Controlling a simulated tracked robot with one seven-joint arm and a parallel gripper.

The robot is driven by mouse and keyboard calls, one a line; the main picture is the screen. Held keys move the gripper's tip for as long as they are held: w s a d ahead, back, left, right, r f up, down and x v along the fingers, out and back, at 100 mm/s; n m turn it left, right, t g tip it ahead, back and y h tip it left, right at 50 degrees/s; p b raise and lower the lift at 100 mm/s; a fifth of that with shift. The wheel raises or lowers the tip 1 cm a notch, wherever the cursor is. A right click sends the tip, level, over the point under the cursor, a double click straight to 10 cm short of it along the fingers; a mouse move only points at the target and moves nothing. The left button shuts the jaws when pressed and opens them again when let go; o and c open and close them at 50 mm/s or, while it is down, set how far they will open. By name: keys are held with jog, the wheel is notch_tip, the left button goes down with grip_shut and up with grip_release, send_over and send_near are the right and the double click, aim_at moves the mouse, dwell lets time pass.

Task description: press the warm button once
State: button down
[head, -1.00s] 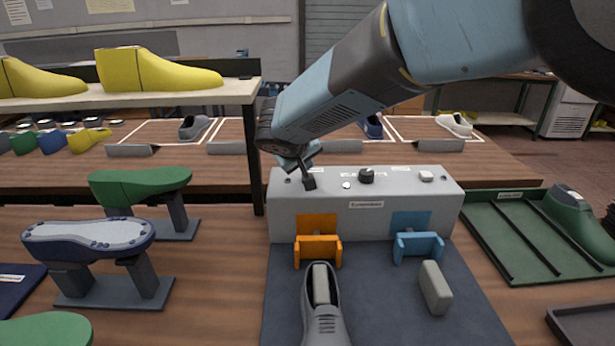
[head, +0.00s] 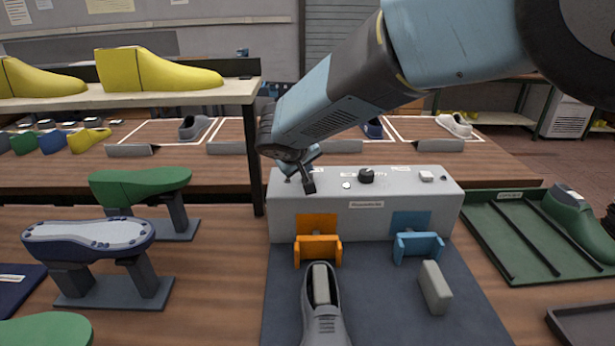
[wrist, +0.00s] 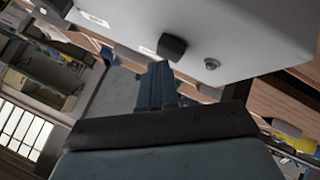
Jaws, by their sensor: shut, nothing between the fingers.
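The grey control box (head: 365,212) stands at the back of the dark mat. The labels are too small to read, so I cannot tell which control is the warm button. My gripper (head: 309,187) is shut and empty at the left part of the box top, left of the white button; I cannot tell whether it touches. In the wrist view the shut fingers (wrist: 157,85) point at the box (wrist: 235,30), close to a dark block (wrist: 172,46) and a round metallic control (wrist: 212,64).
An orange bracket (head: 317,250) and a blue bracket (head: 417,246) stand before the box. A grey shoe (head: 326,318) and a grey block (head: 435,288) lie on the mat (head: 385,310). Shoe-last stands are at left, a green tray (head: 490,235) at right.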

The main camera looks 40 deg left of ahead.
jog(key=shift+f, duration=0.45)
dwell(0.4)
jog(key=shift+r, duration=0.95)
jog(key=shift+r, duration=0.1)
jog(key=shift+r, duration=2.4)
